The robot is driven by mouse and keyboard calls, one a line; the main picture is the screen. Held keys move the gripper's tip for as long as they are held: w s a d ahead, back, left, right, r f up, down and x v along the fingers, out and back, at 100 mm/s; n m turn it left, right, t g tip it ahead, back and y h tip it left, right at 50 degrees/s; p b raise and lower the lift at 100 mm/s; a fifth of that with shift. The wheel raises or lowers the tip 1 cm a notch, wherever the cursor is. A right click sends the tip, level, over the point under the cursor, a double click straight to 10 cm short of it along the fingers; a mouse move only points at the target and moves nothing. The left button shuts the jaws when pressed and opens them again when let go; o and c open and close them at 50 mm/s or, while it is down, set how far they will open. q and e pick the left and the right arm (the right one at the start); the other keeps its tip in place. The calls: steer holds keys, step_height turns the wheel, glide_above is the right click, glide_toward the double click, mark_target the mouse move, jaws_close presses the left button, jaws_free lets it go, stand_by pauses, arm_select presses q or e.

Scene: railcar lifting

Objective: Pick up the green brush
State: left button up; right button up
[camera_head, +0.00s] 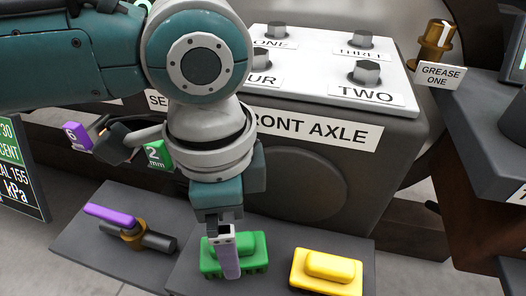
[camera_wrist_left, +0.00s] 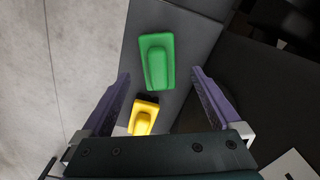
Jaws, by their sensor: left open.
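The green brush (camera_head: 256,246) lies on a dark grey shelf, with a raised green grip along its top. My left gripper (camera_head: 226,262) comes down from above in the head view, and its near finger covers part of the brush. In the left wrist view the green brush (camera_wrist_left: 157,62) shows ahead, between the two spread purple fingers of my left gripper (camera_wrist_left: 160,75). The jaws are open with nothing held. How far the fingertips are above the brush is hard to tell. My right gripper is not in view.
A yellow brush (camera_head: 326,270) lies right of the green one. A purple-handled valve (camera_head: 125,225) sits to the left. Behind stands the front axle box (camera_head: 310,180) with several bolts on top. Tags numbered 6 and 2 (camera_head: 159,154) hang behind my arm.

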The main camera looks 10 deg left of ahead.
arm_select(q)
step_height(320, 180, down, 4)
steer(key=shift+s+r+b, duration=0.1)
steer(key=shift+b, duration=0.85)
steer(key=shift+r, duration=0.1)
jaws_close()
step_height(320, 180, up, 20)
steer(key=p, duration=1)
steer(key=c, duration=0.6)
jaws_free()
steer(key=c, duration=0.7)
